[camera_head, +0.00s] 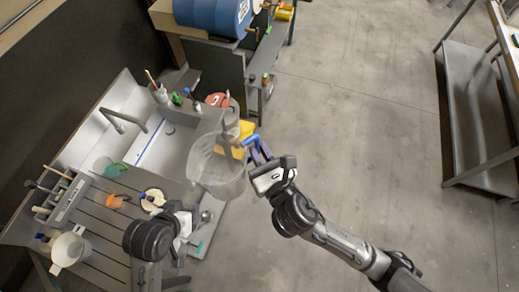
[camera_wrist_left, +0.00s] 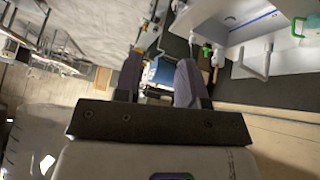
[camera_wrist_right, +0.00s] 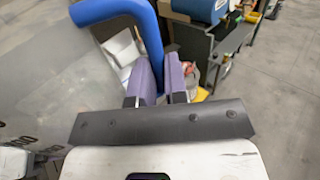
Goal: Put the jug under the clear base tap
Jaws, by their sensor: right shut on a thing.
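The jug (camera_head: 214,172) is large and see-through with a blue handle. In the right wrist view the jug's clear wall (camera_wrist_right: 50,85) fills the left side, with printed marks, and its blue handle (camera_wrist_right: 150,35) runs above the fingers. My right gripper (camera_head: 259,158) is shut on the handle, and the jug hangs beside the counter's right edge. My left gripper (camera_head: 191,220) is over the counter's near end. Its purple fingers stand apart and empty in the left wrist view (camera_wrist_left: 158,85). I cannot make out which tap is the clear base one.
A blue drum (camera_head: 210,14) lies on a dark rack at the back. A sink (camera_head: 150,135) with a grey faucet (camera_head: 122,118) is at the left. Cups, brushes and a white pot (camera_head: 70,248) crowd the counter. A metal shelf (camera_head: 478,120) stands right; the floor (camera_head: 350,110) between is clear.

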